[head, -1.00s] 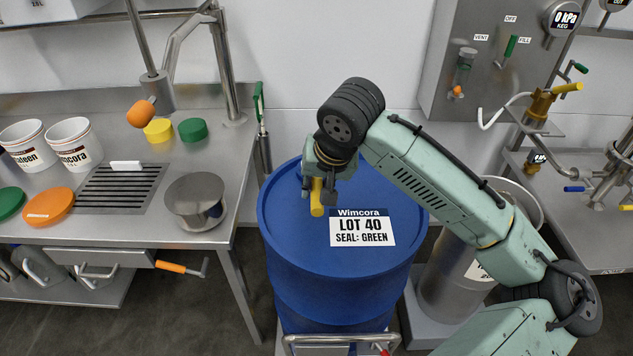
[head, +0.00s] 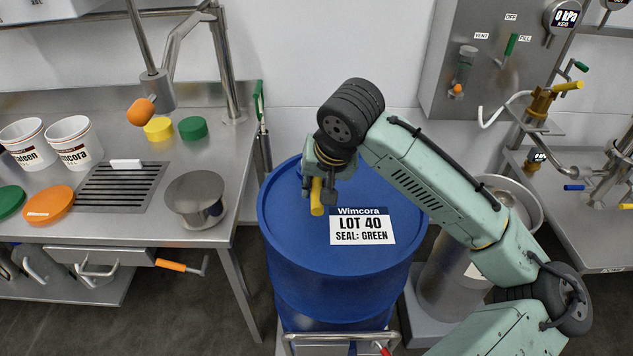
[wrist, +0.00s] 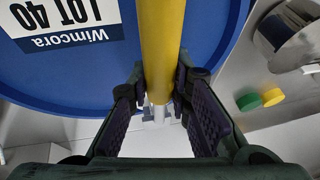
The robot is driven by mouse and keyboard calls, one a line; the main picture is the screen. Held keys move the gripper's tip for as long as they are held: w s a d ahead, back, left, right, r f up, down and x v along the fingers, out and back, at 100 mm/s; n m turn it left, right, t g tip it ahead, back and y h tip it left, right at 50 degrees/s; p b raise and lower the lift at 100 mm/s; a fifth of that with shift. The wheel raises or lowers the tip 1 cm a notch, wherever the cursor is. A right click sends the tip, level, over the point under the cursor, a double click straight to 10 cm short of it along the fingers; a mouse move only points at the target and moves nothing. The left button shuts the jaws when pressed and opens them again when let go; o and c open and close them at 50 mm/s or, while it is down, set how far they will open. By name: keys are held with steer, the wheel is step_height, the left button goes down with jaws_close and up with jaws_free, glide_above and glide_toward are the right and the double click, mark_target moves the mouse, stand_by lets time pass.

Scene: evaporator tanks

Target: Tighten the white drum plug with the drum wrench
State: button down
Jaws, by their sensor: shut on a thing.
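My gripper (head: 320,192) is over the back left part of the blue drum's top (head: 290,240). It is shut on the yellow handle of the drum wrench (head: 317,205). In the wrist view the handle (wrist: 160,50) runs between the two finger pads (wrist: 157,110). A small pale grey-white piece (wrist: 158,112) shows just beyond the handle, near the drum's rim. I cannot tell whether it is the wrench's head or the white plug. The plug is not clearly visible in the head view, where my gripper covers that part of the drum.
The drum's label (head: 362,227) reads "LOT 40, SEAL: GREEN". A steel bench (head: 150,215) at left holds tubs, a yellow cap (head: 158,129) and a green cap (head: 193,128). A steel keg (head: 455,285) stands close on the drum's right. A cart rail (head: 340,337) is in front.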

steer(key=shift+f+b, duration=0.55)
steer(key=shift+f, duration=0.3)
steer(key=shift+a, duration=0.1)
steer(key=shift+a+m, duration=0.7)
steer(key=shift+a+h+p, duration=0.1)
steer(key=shift+h+p, duration=0.2)
steer(key=shift+w+a+m, duration=0.15)
steer(key=shift+a+m, duration=0.45)
steer(key=shift+a, duration=0.1)
steer(key=shift+a+r+m+t+h+p, duration=0.1)
steer(key=shift+a+m+t+h+p, duration=0.2)
steer(key=shift+a+p, duration=0.2)
steer(key=shift+w+a+m, duration=0.2)
steer(key=shift+a+m, duration=0.05)
steer(key=shift+m, duration=0.05)
